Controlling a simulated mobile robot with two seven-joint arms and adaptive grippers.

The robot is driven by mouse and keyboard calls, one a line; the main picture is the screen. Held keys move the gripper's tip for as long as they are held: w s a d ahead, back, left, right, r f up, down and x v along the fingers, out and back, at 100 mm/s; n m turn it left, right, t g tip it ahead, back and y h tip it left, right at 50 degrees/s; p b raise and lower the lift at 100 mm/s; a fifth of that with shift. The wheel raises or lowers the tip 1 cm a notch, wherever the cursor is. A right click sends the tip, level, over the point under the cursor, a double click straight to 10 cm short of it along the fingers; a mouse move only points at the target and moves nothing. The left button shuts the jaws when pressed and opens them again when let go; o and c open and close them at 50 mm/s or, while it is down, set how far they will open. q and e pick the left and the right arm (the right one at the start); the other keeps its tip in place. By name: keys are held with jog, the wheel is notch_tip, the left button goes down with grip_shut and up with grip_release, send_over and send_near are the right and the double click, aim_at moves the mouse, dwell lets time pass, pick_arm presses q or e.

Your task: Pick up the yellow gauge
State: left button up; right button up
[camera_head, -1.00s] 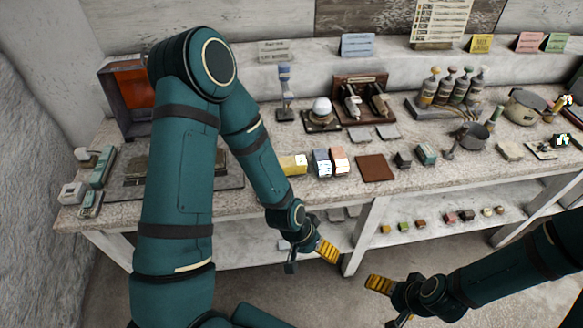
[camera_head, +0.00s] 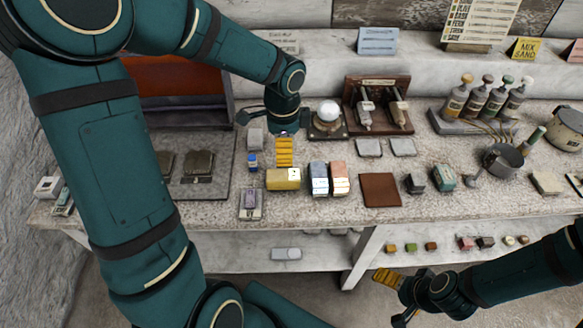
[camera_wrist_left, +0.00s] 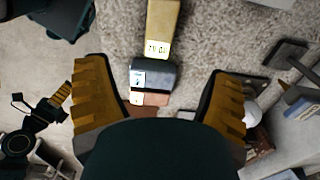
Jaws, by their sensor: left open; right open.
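The yellow gauge (camera_head: 283,179), a small box with a white display, lies on the workbench, left of a blue-and-white gauge (camera_head: 319,178) and a pinkish gauge (camera_head: 340,178). It also shows at the top centre of the left wrist view (camera_wrist_left: 161,22). My left gripper (camera_head: 284,155) is over the bench, just behind the yellow gauge in the picture, with its yellow-padded fingers pointing down. In the left wrist view its fingers (camera_wrist_left: 157,88) are wide apart with nothing held. My right gripper (camera_head: 388,280) is open and empty in front of the bench at lower right.
A purple-grey device (camera_head: 250,203) and a small blue item (camera_head: 252,161) lie left of the gauge. A brown pad (camera_head: 380,189) lies to the right. A white ball on a stand (camera_head: 328,113) is behind. A lower shelf (camera_head: 220,258) runs beneath the bench.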

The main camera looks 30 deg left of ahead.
aim_at(283, 174)
pick_arm(q)
jog(key=f+b, duration=0.1)
jog(key=f, duration=0.3)
jog(key=f+b, duration=0.1)
jog(key=f, duration=0.3)
jog(key=shift+s+f, duration=0.2)
jog(key=shift+f, duration=0.15)
jog(key=f+b, duration=0.2)
jog(key=f, duration=0.3)
jog(key=shift+a, duration=0.2)
jog(key=shift+f, duration=0.25)
jog(key=c, duration=1.4)
